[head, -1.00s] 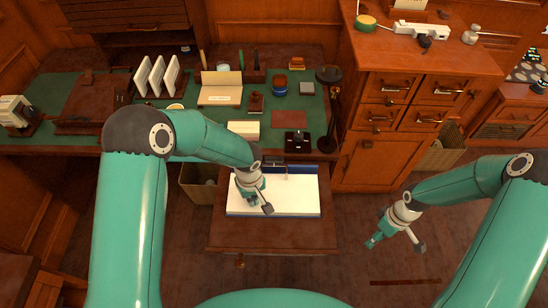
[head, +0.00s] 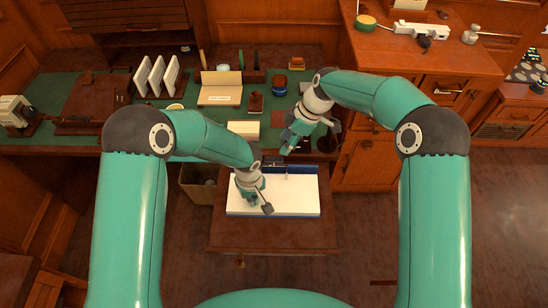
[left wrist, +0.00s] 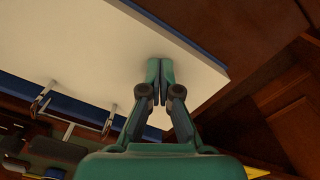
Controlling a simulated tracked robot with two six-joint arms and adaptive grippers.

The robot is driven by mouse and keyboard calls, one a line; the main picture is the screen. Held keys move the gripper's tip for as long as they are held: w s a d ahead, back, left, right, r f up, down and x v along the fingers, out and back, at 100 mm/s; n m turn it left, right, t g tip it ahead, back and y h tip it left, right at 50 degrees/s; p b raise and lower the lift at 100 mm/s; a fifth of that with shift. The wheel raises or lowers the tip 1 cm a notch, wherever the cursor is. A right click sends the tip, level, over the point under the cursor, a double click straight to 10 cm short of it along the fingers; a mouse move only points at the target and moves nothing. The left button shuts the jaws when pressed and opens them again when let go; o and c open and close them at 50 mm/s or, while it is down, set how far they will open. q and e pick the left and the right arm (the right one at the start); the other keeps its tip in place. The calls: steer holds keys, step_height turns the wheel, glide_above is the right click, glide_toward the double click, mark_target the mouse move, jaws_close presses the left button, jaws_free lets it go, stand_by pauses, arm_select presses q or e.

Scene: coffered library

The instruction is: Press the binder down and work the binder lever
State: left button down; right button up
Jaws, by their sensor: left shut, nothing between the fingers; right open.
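The binder (head: 296,196) lies open on a low wooden stand, with white sheets and a blue cover edge. Its metal lever and rings (head: 285,168) are along its far side; metal rings (left wrist: 109,119) also show in the left wrist view. My left gripper (head: 252,203) is over the left part of the white sheets. In the left wrist view its fingers (left wrist: 160,85) are shut with nothing between them, tips at the sheets; I cannot tell whether they press. My right gripper (head: 287,148) is open and empty, above and beyond the binder's far edge, near the lever.
The stand (head: 270,238) has bare wood in front of the binder. Behind is a green-topped desk (head: 60,88) with a card holder, stamps and a dark lamp close to my right gripper. A drawer cabinet (head: 357,165) is at right, and a waste bin (head: 196,186) at left.

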mark_target(274, 158)
steer(key=x, duration=0.9)
steer(key=shift+f, duration=0.25)
steer(key=shift+c, duration=0.2)
jaws_close()
